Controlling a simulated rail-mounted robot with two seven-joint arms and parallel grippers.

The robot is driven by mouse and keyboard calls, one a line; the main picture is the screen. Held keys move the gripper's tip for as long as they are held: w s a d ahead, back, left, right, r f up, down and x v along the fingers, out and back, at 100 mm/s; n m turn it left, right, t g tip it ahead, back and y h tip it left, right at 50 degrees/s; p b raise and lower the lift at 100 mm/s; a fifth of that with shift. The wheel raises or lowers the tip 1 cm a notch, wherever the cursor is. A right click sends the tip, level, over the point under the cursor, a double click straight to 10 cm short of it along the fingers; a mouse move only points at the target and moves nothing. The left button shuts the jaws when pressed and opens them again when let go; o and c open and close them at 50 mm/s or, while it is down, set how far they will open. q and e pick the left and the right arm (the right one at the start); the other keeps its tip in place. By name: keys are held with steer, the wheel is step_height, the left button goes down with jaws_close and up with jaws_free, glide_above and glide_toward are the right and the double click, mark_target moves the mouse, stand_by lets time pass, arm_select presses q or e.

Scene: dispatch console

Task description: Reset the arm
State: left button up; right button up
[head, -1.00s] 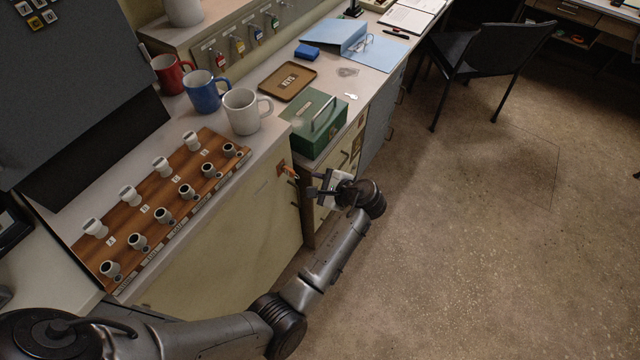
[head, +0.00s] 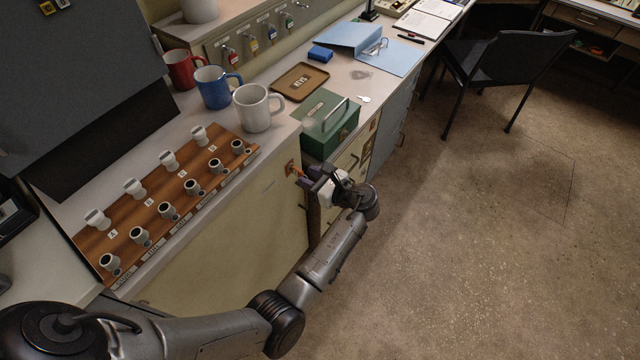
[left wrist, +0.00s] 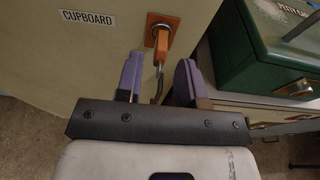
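My left gripper (head: 311,178) is in front of the cream cupboard (head: 235,232), close to an orange fitting (head: 291,168) on the cupboard's right edge. In the left wrist view the purple fingers of the gripper (left wrist: 160,72) stand apart. The orange fitting (left wrist: 162,36) with a metal ring or hook shows between and just beyond the fingertips. I cannot tell whether a finger touches it. A label reading CUPBOARD (left wrist: 87,17) is left of it. My right gripper is in neither view.
A green cash box (head: 328,128) stands on the counter above the gripper. White, blue and red mugs (head: 258,108) and a wooden switch board (head: 160,205) are to the left. A black chair (head: 510,65) stands at upper right. The floor (head: 470,250) to the right is clear.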

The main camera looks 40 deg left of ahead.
mark_target(300, 173)
arm_select(q)
steer(key=shift+a+r+p, duration=0.1)
steer(key=shift+a+p, duration=0.4)
steer(key=shift+a+f+p, duration=0.25)
steer(key=shift+a+p, duration=0.2)
steer(key=shift+a, duration=0.25)
steer(key=shift+a+f+p, duration=0.25)
steer(key=shift+a+p, duration=0.05)
steer(key=shift+a, duration=0.4)
jaws_close()
